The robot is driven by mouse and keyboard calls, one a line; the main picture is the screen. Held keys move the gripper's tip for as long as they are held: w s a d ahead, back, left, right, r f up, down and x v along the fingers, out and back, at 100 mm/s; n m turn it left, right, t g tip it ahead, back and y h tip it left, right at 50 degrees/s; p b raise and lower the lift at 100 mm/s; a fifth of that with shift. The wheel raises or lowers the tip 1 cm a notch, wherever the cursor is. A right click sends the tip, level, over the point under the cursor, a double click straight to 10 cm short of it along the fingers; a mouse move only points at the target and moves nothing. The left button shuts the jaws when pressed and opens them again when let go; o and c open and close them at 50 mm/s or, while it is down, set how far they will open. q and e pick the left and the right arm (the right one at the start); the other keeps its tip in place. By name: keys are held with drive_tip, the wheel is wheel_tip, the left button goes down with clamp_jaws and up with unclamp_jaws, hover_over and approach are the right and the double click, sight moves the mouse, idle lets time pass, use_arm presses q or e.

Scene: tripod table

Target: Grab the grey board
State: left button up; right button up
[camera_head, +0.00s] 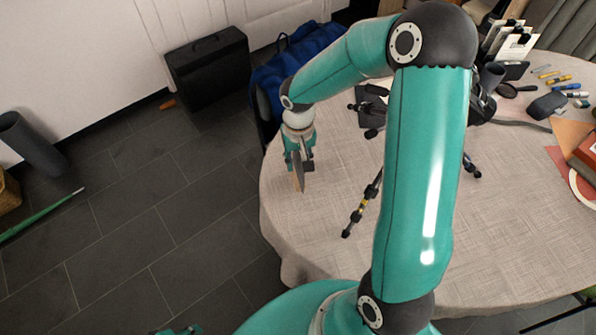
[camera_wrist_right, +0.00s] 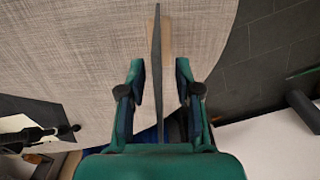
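The grey board (camera_head: 299,180) is thin and stands on edge near the left rim of the cloth-covered round table (camera_head: 330,150). In the right wrist view the board (camera_wrist_right: 157,45) is seen nearly edge-on, with a tan strip beside it. My right gripper (camera_head: 299,163) is at the board from above. In the wrist view its two fingers (camera_wrist_right: 160,85) are open, one on each side of the board, with a gap on both sides. A small teal and dark part at the head view's bottom edge may be my left gripper (camera_head: 178,330); its fingers cannot be made out.
A black tripod (camera_head: 362,205) lies or stands on the table, partly hidden by my right arm. A dark flat item (camera_head: 368,108) is behind it. Pens, a case (camera_head: 546,106) and books crowd the right side. A blue bag (camera_head: 295,62) is beyond the table. The front tabletop is clear.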

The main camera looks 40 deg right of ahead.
drive_tip(key=shift+f, duration=0.1)
idle(0.4)
clamp_jaws()
